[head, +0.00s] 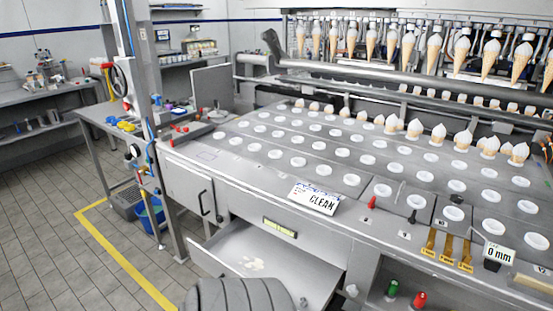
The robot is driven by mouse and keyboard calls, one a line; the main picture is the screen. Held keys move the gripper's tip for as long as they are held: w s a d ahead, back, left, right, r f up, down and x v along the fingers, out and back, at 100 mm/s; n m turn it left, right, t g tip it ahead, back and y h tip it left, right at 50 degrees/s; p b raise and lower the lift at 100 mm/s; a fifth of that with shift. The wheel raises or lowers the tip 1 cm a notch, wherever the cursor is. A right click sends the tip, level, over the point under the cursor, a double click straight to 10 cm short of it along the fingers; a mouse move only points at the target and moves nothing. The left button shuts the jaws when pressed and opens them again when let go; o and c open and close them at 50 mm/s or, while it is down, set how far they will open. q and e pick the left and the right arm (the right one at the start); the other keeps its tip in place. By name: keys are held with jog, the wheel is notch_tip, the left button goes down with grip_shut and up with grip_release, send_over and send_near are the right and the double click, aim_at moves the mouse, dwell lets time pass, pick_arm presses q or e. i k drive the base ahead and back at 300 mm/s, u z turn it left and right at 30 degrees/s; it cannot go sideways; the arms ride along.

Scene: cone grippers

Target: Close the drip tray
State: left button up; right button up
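The drip tray (225,245) is a shallow grey metal drawer low in the front of the machine. It is pulled out toward me and stands open. A small pale, cream-coloured spill lies on its floor. A dark ribbed shape at the bottom edge hides part of its front. Neither of my grippers is in view.
Above the tray is the machine's deck (230,155) with rows of white-rimmed holes and a "CLEAN" sign (315,198). A cabinet door (188,192) with a black handle is left of the tray. A blue bucket (150,216) stands further left. The tiled floor at left is mostly clear.

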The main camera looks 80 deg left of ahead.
aim_at(241, 249)
jog(key=u, duration=3.1)
jog(key=k, duration=0.3)
jog(key=z, duration=0.9)
jog(key=i, duration=0.95)
jog(key=u, duration=0.55)
